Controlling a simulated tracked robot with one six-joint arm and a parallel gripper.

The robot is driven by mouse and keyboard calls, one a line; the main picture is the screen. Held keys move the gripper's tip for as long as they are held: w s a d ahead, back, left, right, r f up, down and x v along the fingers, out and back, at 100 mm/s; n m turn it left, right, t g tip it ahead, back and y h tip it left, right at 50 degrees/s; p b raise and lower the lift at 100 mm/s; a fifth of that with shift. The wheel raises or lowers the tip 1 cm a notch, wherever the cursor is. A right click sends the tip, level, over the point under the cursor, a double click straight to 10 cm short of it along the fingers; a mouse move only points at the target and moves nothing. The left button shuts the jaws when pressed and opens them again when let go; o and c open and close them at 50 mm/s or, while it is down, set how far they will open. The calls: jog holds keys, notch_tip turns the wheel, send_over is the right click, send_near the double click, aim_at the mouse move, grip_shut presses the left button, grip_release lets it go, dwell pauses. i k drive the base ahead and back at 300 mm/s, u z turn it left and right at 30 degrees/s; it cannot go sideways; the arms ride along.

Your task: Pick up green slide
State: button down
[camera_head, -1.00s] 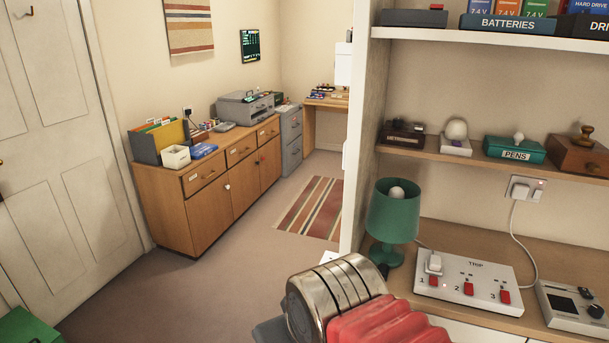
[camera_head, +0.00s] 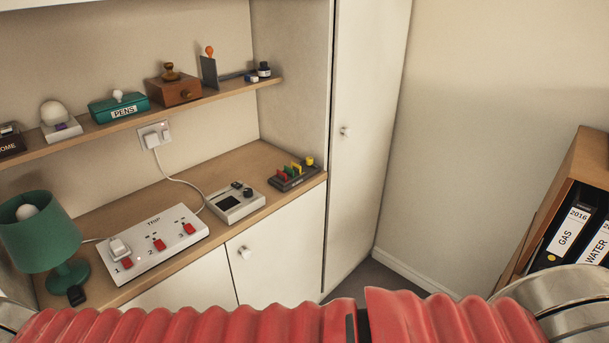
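A small black rack (camera_head: 294,178) sits at the right end of the wooden desktop in the camera_head view. A yellow knob-like piece is at the rack's right end. Red ribbed and metal parts of my own arm cross the bottom of the view. The fingers of my gripper do not show, so whether it is open or shut is hidden.
A grey box with a dark knob (camera_head: 236,203) stands left of the rack. Further left are a white switch panel (camera_head: 154,246) and a green lamp (camera_head: 40,230). A shelf (camera_head: 220,94) runs above the desktop. A tall white cupboard (camera_head: 365,150) stands to the right.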

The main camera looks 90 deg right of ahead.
aim_at(289, 171)
jog(key=z, duration=2.6)
jog(key=k, duration=0.35)
jog(key=z, duration=0.25)
jog(key=i, duration=0.5)
jog(key=z, duration=0.05)
